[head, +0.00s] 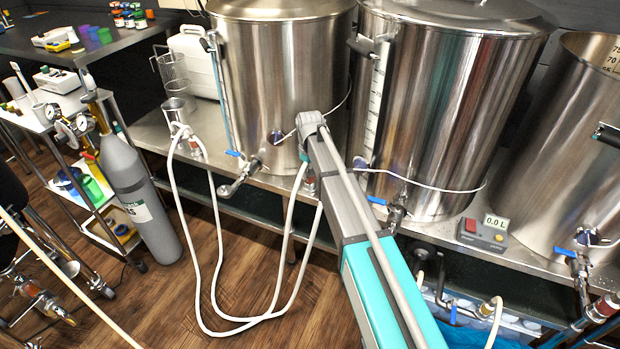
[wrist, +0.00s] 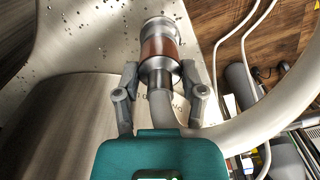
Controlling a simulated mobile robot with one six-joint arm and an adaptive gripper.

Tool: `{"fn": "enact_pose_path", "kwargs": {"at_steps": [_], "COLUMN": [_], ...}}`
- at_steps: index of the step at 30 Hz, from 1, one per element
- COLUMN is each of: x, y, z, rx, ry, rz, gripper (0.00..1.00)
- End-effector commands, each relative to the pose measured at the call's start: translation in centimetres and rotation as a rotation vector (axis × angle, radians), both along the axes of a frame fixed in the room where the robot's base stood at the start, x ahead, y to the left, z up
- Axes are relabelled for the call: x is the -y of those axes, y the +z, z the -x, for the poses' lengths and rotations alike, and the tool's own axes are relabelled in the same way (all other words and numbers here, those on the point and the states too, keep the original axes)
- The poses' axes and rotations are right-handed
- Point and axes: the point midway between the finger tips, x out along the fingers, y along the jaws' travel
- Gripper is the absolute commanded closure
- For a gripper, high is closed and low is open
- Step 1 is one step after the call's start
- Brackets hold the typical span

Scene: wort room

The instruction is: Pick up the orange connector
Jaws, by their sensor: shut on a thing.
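In the wrist view, the orange connector (wrist: 160,47) is a metal fitting with an orange-brown band. A thick white hose (wrist: 240,128) runs from its lower end and curves to the right. My gripper (wrist: 160,75) has one finger on each side of the connector's lower metal part and is shut on it. The connector is near a speckled steel surface; whether it touches that surface is unclear. In the head view, my arm hides most of the gripper. A small reddish part beside the arm, by the white hose (head: 216,215), seems to be the connector.
Large steel kettles (head: 285,85) stand on a steel bench (head: 440,232), with valves along their fronts. A scale (head: 484,234) reads 0.0 L. A grey gas cylinder (head: 140,190) and a trolley (head: 75,195) stand left. White hose loops hang over the wooden floor (head: 255,265).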

Motion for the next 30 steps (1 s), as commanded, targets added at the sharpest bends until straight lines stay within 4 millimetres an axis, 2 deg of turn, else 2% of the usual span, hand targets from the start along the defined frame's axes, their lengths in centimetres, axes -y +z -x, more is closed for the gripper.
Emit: {"fn": "enact_pose_path", "kwargs": {"at_steps": [8,16,26,30], "x": [0.0,0.0,0.0,0.3], "y": [0.0,0.9,3.7,5.3], "z": [0.0,0.0,0.0,1.7], "rx": [0.000,0.000,0.000,0.000], "ry": [0.000,0.000,0.000,0.000], "rz": [0.000,0.000,0.000,0.000], "gripper": [1.00,1.00,1.00,1.00]}}
